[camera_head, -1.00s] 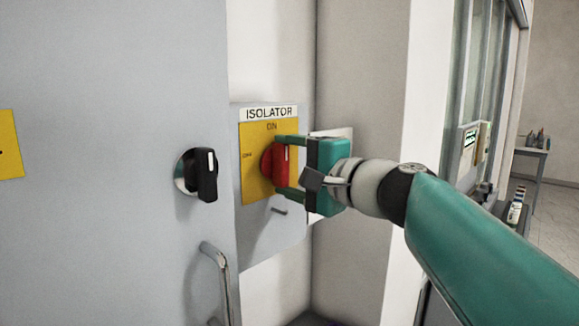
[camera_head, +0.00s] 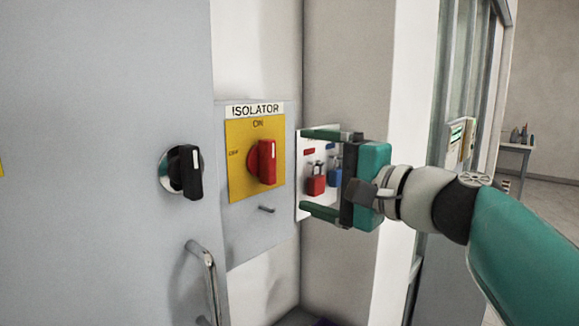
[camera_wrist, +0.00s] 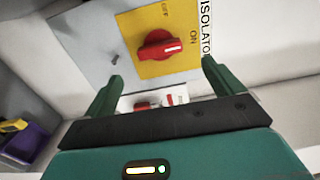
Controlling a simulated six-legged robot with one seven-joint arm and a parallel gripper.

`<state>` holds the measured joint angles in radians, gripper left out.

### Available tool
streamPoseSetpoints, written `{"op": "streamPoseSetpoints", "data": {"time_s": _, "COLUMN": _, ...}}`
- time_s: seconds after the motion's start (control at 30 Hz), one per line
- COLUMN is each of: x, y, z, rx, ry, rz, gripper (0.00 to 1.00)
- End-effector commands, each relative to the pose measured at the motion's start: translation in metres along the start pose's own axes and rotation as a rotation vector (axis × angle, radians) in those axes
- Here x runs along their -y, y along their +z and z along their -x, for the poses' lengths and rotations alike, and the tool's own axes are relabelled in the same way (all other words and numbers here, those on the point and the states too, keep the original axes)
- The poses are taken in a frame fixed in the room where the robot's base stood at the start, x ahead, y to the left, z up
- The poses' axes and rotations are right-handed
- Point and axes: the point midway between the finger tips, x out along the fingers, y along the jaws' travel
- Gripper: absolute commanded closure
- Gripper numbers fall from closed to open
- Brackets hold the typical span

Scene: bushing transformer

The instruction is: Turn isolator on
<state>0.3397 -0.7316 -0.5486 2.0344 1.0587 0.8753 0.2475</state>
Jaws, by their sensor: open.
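The red isolator knob (camera_head: 263,162) sits on a yellow plate (camera_head: 241,185) under the ISOLATOR label, on a grey box. "ON" is printed at the plate's top and "OFF" at its left. The knob stands upright, its white mark toward ON. The wrist view shows the knob (camera_wrist: 160,46) from another side, with the mark pointing to the ON side. My gripper (camera_head: 306,171) is open and empty, to the right of the knob and clear of it. In the wrist view both fingers of my gripper (camera_wrist: 161,72) are spread, short of the knob.
A black rotary switch (camera_head: 183,172) and a metal handle (camera_head: 207,283) are on the grey cabinet door at left. A white board with red and blue padlocks (camera_head: 316,181) hangs behind my fingers. A pale wall edge (camera_head: 405,120) stands near my wrist.

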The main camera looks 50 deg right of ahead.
Motion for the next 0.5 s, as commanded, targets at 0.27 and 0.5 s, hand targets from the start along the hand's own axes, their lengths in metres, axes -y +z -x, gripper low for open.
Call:
{"op": "streamPoseSetpoints", "data": {"time_s": 0.27, "x": 0.001, "y": 0.0, "z": 0.047, "rx": 0.0, "ry": -0.003, "rz": -0.001, "gripper": 0.07}}
{"op": "streamPoseSetpoints", "data": {"time_s": 0.5, "x": 0.0, "y": 0.0, "z": 0.054, "rx": 0.0, "ry": 0.0, "rz": -0.001, "gripper": 0.07}}
